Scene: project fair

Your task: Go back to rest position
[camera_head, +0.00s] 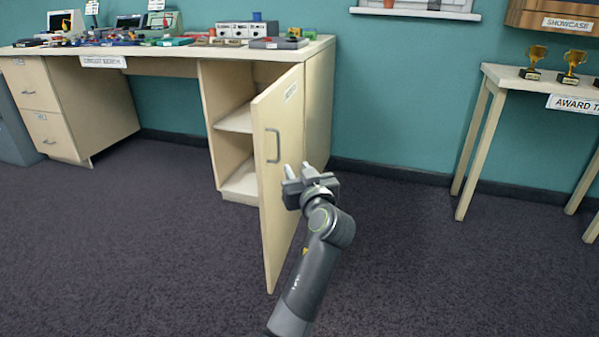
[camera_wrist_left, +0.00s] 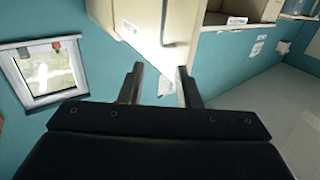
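My left gripper (camera_head: 298,172) is open and empty, with its two pale fingertips apart. In the head view it shows in front of the right part of the open cabinet door (camera_head: 279,205), just below and right of the grey door handle (camera_head: 273,146). The fingers do not hold the handle. In the left wrist view the gripper (camera_wrist_left: 160,84) shows two spread fingers with nothing between them but background. A pale wooden surface with a dark handle-like bar (camera_wrist_left: 164,22) lies beyond them. My right gripper is in neither view.
The workbench (camera_head: 160,52) carries electronics and boxes along the wall. The cabinet shelves (camera_head: 236,122) look empty. The award table (camera_head: 507,78) with gold trophies (camera_head: 537,57) stands at the right. Carpeted floor (camera_head: 140,240) is clear at left and between cabinet and award table.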

